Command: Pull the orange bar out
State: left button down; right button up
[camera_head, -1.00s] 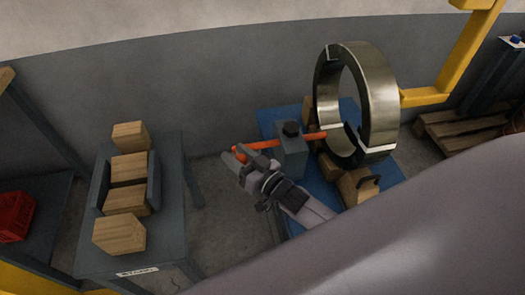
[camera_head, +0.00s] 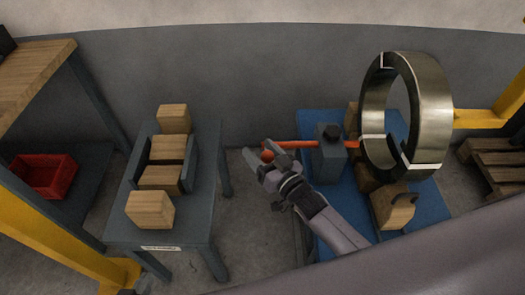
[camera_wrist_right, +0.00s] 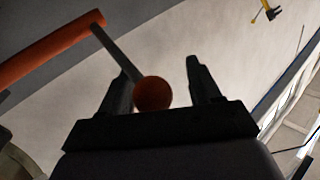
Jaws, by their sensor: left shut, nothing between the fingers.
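The orange bar (camera_head: 300,144) runs through a grey block with a black knob (camera_head: 331,152) toward the large metal coil ring (camera_head: 432,110). Its left end carries a thin rod with an orange ball (camera_head: 267,156). The right wrist view shows the bar (camera_wrist_right: 50,46), the rod and the ball (camera_wrist_right: 153,93). My right gripper (camera_head: 260,160) is at the bar's left end. Its fingers (camera_wrist_right: 160,85) stand apart on either side of the ball, with a gap on the right side; contact on the left is unclear. My left gripper is not in view.
The ring stands on wooden blocks on a blue table (camera_head: 432,205). A grey table (camera_head: 190,230) with several wooden blocks stands to the left. A red crate (camera_head: 45,175) is further left, and a pallet (camera_head: 490,160) is at the right. Floor shows between the two tables.

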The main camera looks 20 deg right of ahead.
jog(key=shift+s+f, duration=0.1)
jog(key=v, duration=0.7)
jog(key=shift+p, duration=0.3)
dwell(0.3)
jog(key=s+d+f+g+h+p, duration=0.1)
jog(key=s+d+g+h+p, duration=0.1)
jog(key=s, duration=0.6)
jog(key=s+d+f+g+h+p, duration=0.2)
jog(key=s+d+g, duration=0.1)
jog(key=s, duration=0.5)
jog(key=shift+s+d+n+g, duration=0.2)
jog(key=shift+d+n+g, duration=0.15)
jog(key=shift+g, duration=0.45)
jog(key=c, duration=0.4)
jog(key=shift+o, duration=0.2)
jog(key=shift+s+d, duration=0.1)
